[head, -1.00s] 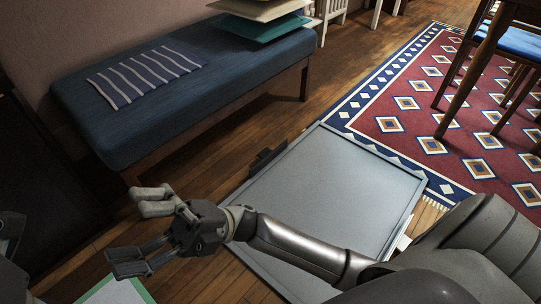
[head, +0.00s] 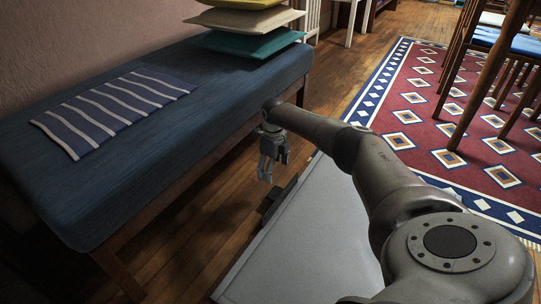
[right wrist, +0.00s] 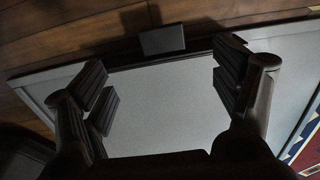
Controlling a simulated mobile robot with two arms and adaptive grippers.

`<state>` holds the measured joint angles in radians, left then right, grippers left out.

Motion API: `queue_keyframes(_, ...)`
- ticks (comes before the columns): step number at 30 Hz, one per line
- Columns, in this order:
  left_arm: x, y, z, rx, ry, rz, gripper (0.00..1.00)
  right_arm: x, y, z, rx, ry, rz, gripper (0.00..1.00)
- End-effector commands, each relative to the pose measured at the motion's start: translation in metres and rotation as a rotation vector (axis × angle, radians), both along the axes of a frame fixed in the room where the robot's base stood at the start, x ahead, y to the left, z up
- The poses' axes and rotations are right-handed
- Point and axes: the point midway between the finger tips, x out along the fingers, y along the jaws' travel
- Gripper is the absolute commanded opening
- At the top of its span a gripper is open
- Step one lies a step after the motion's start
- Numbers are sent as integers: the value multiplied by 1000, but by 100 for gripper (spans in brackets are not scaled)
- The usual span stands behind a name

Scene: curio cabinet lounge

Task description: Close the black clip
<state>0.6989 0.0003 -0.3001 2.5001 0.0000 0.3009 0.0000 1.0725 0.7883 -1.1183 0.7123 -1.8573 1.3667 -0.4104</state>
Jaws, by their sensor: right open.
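The black clip (head: 280,194) is a small dark block on the near-bench edge of a large flat grey panel (head: 318,240) low over the floor. In the right wrist view the clip (right wrist: 162,40) shows as a dark rectangle beyond the panel's far rim, tilted out from it. My right gripper (head: 274,167) points down just above and beside the clip in the head view. In the right wrist view its fingers (right wrist: 165,88) are wide apart with nothing between them, and the clip lies ahead of them. My left gripper is out of view.
A blue bench (head: 150,150) with a striped cloth (head: 112,108) and stacked cushions (head: 248,35) stands left, close to my right gripper. A patterned rug (head: 425,120) and wooden chairs (head: 490,70) are right. Bare wooden floor (head: 190,225) lies between bench and panel.

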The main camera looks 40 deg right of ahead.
Motion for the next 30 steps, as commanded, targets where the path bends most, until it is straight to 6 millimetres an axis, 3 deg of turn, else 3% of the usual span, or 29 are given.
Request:
queue_keyframes(8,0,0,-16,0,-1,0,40,-1,-3,-20,-6,2,-2,84)
queue_keyframes(22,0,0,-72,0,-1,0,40,0,-2,-93,-4,1,-2,84)
queue_keyframes(30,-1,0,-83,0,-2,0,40,0,-2,-108,-4,0,-1,84)
